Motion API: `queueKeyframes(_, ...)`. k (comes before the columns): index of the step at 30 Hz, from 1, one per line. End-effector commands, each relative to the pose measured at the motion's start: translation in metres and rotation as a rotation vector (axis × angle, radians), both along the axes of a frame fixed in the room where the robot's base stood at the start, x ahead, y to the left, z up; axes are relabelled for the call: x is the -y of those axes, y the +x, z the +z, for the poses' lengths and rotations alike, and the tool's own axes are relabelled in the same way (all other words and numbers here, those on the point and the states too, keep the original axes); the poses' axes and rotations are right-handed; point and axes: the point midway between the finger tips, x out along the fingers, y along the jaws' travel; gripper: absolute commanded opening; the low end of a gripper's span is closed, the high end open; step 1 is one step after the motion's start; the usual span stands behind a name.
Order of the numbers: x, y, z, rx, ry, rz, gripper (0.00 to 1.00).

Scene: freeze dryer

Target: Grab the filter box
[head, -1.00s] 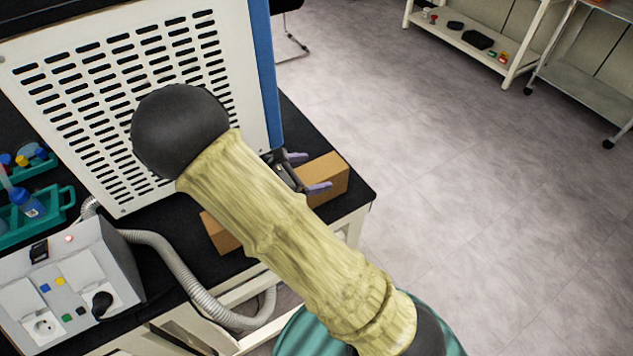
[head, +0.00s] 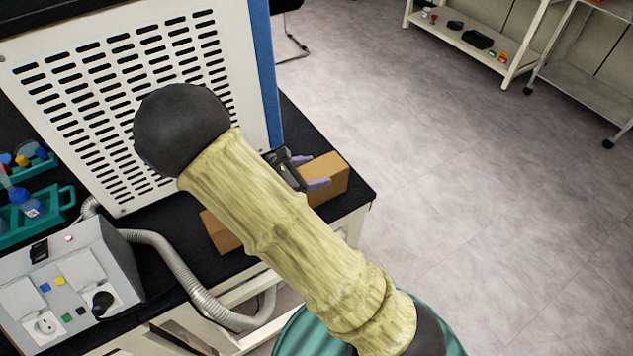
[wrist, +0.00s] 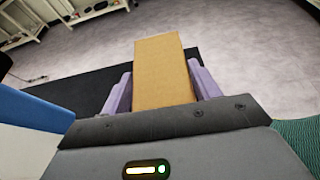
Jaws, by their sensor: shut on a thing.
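The filter box is a long brown cardboard box (head: 328,174) on the black table top near its right corner. My arm hides its middle, and its left end shows below my arm. My gripper (head: 306,170) is at the box's right part, with purple fingers on it. In the wrist view the box (wrist: 163,72) stands between the two purple fingers of my gripper (wrist: 160,88), one on each side. The gripper is shut on the box. I cannot tell whether the box is lifted off the table.
A white vented machine (head: 120,90) with a blue edge stands right behind the box. A grey socket unit (head: 70,285) with a ribbed hose (head: 185,275) and a teal rack (head: 50,215) are at left. Shelves (head: 480,45) stand far off. The floor at right is clear.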

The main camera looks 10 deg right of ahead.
Motion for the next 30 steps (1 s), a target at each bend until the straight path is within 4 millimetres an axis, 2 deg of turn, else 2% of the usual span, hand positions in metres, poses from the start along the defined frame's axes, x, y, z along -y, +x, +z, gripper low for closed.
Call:
queueKeyframes(11,0.0,0.0,0.007,0.002,-0.001,0.001,0.05)
queueKeyframes(17,0.0,0.001,0.034,0.005,0.002,0.0,0.05)
queueKeyframes(24,0.0,0.0,0.079,0.004,0.002,-0.001,0.05)
queueKeyframes(30,0.0,0.0,0.1,0.002,0.001,0.0,0.05)
